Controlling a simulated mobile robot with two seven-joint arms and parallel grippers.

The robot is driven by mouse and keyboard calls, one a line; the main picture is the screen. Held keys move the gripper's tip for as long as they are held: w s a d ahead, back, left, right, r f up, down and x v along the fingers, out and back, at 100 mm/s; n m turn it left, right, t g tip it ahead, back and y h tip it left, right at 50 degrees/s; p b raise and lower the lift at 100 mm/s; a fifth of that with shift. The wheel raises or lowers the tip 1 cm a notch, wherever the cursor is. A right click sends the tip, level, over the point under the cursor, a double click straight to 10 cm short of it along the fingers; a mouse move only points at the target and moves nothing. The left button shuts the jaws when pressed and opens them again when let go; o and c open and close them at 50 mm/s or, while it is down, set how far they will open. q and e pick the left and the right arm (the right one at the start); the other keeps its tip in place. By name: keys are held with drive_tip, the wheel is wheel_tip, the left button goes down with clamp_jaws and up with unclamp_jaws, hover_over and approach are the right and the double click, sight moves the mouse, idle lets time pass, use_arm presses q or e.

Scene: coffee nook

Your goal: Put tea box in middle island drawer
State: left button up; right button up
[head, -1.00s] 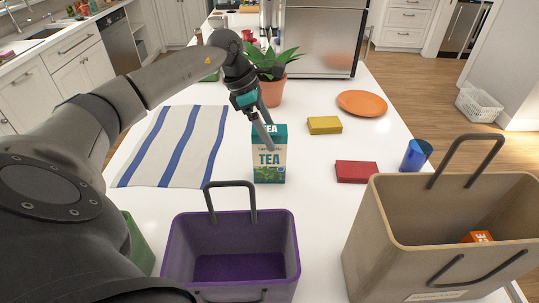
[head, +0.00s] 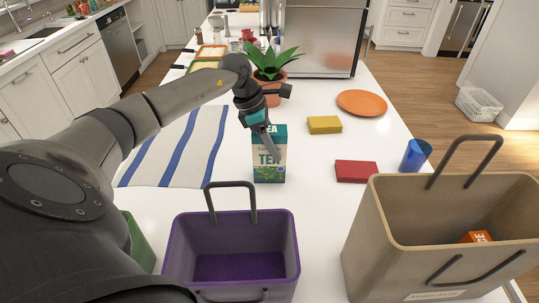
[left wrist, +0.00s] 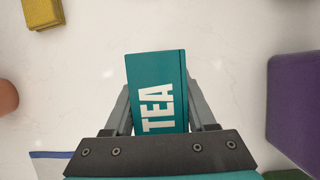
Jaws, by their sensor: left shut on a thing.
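The tea box (head: 270,170), teal and cream with "TEA" on it, stands upright on the white island top (head: 315,215) in the head view. My left gripper (head: 268,148) reaches down over it from above. In the left wrist view, the teal top of the tea box (left wrist: 157,90) lies between the two fingers, and my left gripper (left wrist: 158,105) is shut on it. The box still appears to rest on the counter. No island drawer can be made out in these frames. My right gripper is not in view.
A purple basket (head: 285,230) and a beige basket (head: 360,235) stand in front. A red box (head: 356,171), a yellow box (head: 324,125), a blue cup (head: 416,155) and an orange plate (head: 362,103) lie to the right. A striped towel (head: 165,150) and a potted plant (head: 272,65) are nearby.

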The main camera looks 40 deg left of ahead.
use_arm(q)
clamp_jaws()
drive_tip(key=shift+r, duration=0.15)
